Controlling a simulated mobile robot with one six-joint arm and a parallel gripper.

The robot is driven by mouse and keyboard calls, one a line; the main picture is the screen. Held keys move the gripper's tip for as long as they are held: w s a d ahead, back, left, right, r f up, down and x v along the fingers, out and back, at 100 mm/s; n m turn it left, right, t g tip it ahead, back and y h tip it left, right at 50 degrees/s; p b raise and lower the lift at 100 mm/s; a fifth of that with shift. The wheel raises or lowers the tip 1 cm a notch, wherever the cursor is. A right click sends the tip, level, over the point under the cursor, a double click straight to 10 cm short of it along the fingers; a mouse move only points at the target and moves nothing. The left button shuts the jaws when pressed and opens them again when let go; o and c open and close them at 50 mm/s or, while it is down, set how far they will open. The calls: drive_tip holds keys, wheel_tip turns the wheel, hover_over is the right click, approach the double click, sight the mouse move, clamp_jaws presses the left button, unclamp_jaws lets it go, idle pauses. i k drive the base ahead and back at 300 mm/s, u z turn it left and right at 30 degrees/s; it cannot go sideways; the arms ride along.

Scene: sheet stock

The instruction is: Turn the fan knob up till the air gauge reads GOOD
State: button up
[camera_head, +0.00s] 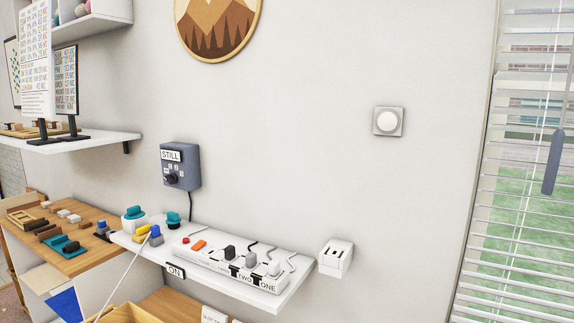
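A grey-blue control box (188,166) is fixed to the wall left of centre. A white plate (171,155) at its top reads STILL. Below it is a black round knob (171,179) with small white marks around it, too small to read. A dark cord runs down from the box. I see no dial reading GOOD, and I cannot tell whether the STILL plate is the air gauge. My gripper is not in view.
A narrow white shelf (246,291) below the box holds a power strip (217,263) with several plugs. A white socket box (336,257) and a round white wall knob (387,121) are to the right. A wooden table (85,262) with small blocks stands left.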

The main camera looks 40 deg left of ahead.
sight(172, 178)
drive_tip(key=u, duration=2.1)
drive_tip(key=k, duration=0.55)
drive_tip(key=u, duration=0.85)
drive_tip(key=i, duration=1.7)
drive_tip(key=z, duration=0.4)
drive_tip(key=i, duration=0.45)
drive_tip(key=z, duration=0.5)
drive_tip(key=k, duration=0.75)
